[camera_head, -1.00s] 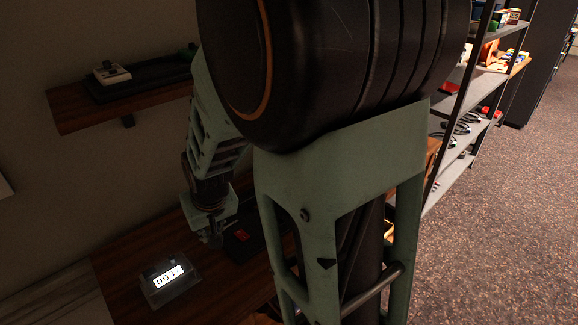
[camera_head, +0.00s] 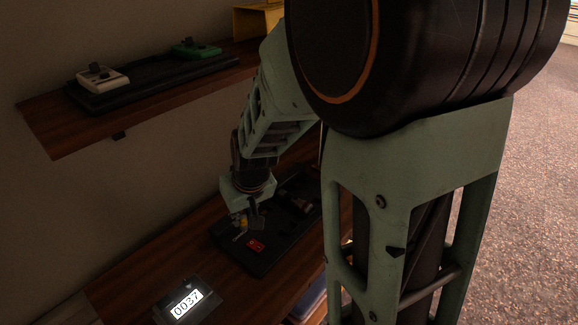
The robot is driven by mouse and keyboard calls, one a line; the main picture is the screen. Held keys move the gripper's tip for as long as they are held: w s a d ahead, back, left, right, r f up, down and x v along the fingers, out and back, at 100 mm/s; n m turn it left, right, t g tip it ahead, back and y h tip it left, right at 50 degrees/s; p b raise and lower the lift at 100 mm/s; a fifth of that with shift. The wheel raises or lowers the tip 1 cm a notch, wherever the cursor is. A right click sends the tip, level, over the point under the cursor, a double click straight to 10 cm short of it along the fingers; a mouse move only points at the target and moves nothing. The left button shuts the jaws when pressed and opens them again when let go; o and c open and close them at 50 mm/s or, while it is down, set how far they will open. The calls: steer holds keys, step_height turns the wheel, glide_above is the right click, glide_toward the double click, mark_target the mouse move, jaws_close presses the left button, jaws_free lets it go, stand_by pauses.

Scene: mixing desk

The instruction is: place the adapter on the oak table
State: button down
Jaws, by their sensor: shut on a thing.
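My gripper (camera_head: 248,222) points down over a black tray on a dark brown wooden desk top (camera_head: 140,273), left of the picture's middle. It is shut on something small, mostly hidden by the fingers. A small yellow bit (camera_head: 240,217) and a pale metallic bit show beside the fingertips; I cannot tell whether either is the adapter. I cannot tell whether the held thing touches the tray or whether this desk is the oak table.
The black tray (camera_head: 262,264) bears a red block (camera_head: 256,244) and a small pale part (camera_head: 300,205). A display reading 0037 (camera_head: 187,303) stands in front. A wall shelf (camera_head: 45,135) above holds white (camera_head: 102,79) and green (camera_head: 195,48) devices. My arm hides much of the right.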

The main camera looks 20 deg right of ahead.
steer(key=s+a+f+n+g+y+b, duration=0.25)
steer(key=a+n+b, duration=0.25)
steer(key=a+n, duration=0.8)
steer(key=s+a+f+n+g+y+b, duration=0.1)
steer(key=s+a+f+n+g+b, duration=0.3)
steer(key=a, duration=1.4)
steer(key=shift+w+a+f+n+t+b, duration=0.1)
steer(key=shift+w+f+n+t+b, duration=0.2)
steer(key=shift+f, duration=1.15)
steer(key=shift+w+f+n+b, duration=0.1)
steer(key=shift+w+f+n, duration=0.3)
steer(key=shift+f, duration=1.1)
steer(key=shift+w+a+f+n+t+b, duration=0.15)
steer(key=shift+f+n, duration=0.35)
steer(key=shift+f, duration=0.95)
steer(key=c, duration=1.8)
jaws_free()
steer(key=shift+d, duration=0.1)
steer(key=shift+c, duration=0.2)
